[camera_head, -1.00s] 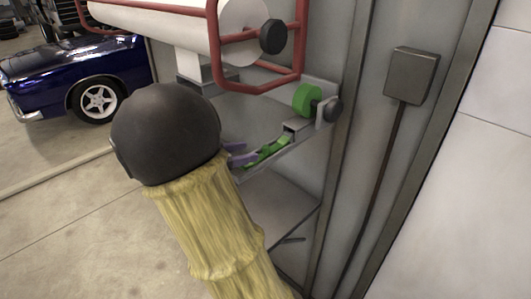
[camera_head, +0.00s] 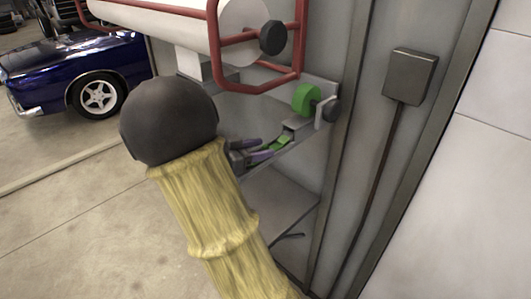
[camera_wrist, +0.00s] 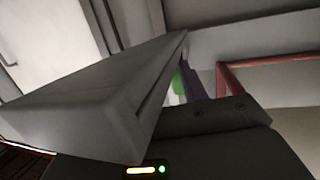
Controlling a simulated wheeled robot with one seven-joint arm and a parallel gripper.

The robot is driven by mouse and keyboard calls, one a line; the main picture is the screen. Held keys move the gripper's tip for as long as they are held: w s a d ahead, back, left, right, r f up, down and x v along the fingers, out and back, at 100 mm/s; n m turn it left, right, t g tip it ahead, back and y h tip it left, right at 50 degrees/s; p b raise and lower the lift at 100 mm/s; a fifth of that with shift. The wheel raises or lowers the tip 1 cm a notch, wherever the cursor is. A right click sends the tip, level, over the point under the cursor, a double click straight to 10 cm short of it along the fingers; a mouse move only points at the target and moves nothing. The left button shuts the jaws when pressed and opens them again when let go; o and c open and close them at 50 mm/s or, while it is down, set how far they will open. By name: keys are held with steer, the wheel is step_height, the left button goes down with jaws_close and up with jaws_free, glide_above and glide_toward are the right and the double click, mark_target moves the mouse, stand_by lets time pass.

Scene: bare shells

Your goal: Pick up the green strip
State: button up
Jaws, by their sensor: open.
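The green strip (camera_head: 281,143) lies on a narrow grey shelf below and left of a green roll (camera_head: 306,98). My gripper (camera_head: 265,148) is open, with its two purple-tipped fingers reaching right at the strip's near end. The strip seems to lie between or just beyond the fingertips; I cannot tell whether they touch it. In the wrist view a sliver of green (camera_wrist: 178,84) shows beside a purple finger (camera_wrist: 192,84). A large grey block hides most of the rest there.
A red tubular frame (camera_head: 300,45) with a white roll (camera_head: 170,22) hangs just above my gripper. A grey lower shelf (camera_head: 285,200) is beneath. A grey wall box (camera_head: 411,76) is at right, a blue car (camera_head: 70,70) far left.

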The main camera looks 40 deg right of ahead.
jaws_close()
steer(key=shift+r, duration=0.1)
step_height(320, 180, up, 10)
steer(key=b, duration=0.1)
stand_by(0.5)
stand_by(0.4)
